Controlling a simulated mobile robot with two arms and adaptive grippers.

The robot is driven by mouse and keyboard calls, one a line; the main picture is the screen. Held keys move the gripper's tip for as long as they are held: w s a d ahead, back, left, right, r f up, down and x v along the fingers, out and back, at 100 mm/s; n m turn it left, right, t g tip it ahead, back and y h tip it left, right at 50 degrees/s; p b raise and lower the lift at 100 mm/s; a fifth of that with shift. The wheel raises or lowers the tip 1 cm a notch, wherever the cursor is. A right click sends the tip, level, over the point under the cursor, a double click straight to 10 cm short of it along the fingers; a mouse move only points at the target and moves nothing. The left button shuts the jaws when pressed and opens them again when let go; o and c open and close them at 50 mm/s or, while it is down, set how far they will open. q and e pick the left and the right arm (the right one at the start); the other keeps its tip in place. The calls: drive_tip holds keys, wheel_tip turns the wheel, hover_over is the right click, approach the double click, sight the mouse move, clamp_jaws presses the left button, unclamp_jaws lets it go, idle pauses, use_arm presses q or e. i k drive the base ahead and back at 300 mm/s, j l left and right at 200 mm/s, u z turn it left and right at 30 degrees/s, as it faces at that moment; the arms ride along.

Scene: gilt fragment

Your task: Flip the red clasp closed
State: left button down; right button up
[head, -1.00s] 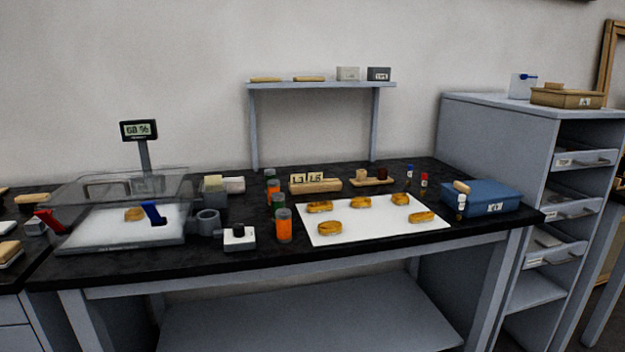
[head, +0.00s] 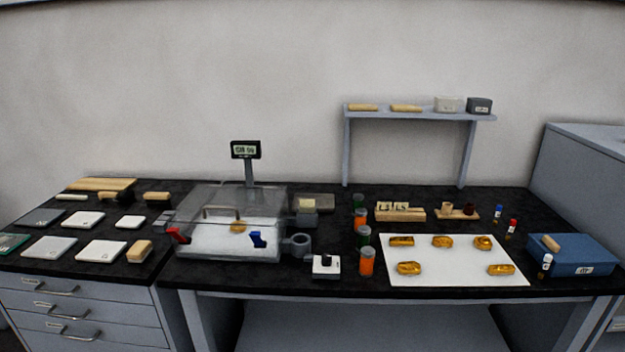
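The red clasp (head: 177,236) is at the front left corner of a clear-lidded chamber (head: 225,253) on the black bench. It slants outward to the left and looks raised, though its exact latch position is too small to tell. A blue clasp (head: 257,240) is on the chamber's front right. The clear lid (head: 260,199) lies over the chamber, and a gilt fragment (head: 238,226) sits on the white floor inside. Neither of my grippers is in view.
A display (head: 245,150) stands behind the chamber. A small white box with a black knob (head: 326,265) and orange jars (head: 366,262) stand to its right. A white mat (head: 455,277) holds several gilt fragments. Pads and blocks (head: 100,251) lie left.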

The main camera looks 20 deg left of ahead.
sight(174, 232)
drive_tip(key=u, duration=1.3)
